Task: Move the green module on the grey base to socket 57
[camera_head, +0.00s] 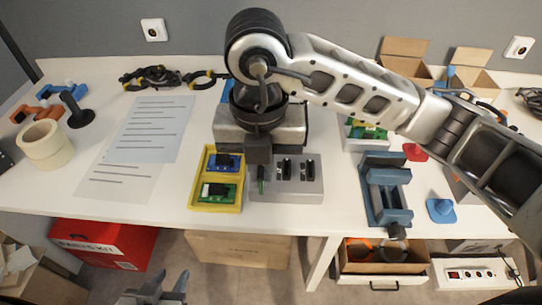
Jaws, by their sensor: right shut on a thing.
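The grey base (310,188) lies on the table at the centre, with dark sockets on top. My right gripper (260,172) reaches down over its left part and is shut on a thin green module (261,188), seen edge-on. Most of that module is hidden by the fingers, and I cannot tell whether its lower edge touches the base. Socket numbers are too small to read. My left gripper (164,288) is open and empty, low in front of the table at the bottom edge of the view.
A yellow tray (240,206) with a blue module (228,162) and a green-board module (213,192) stands left of the base. A blue vise (385,190) stands to the right. Papers (150,130) lie at left. Open cartons (403,50) stand behind.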

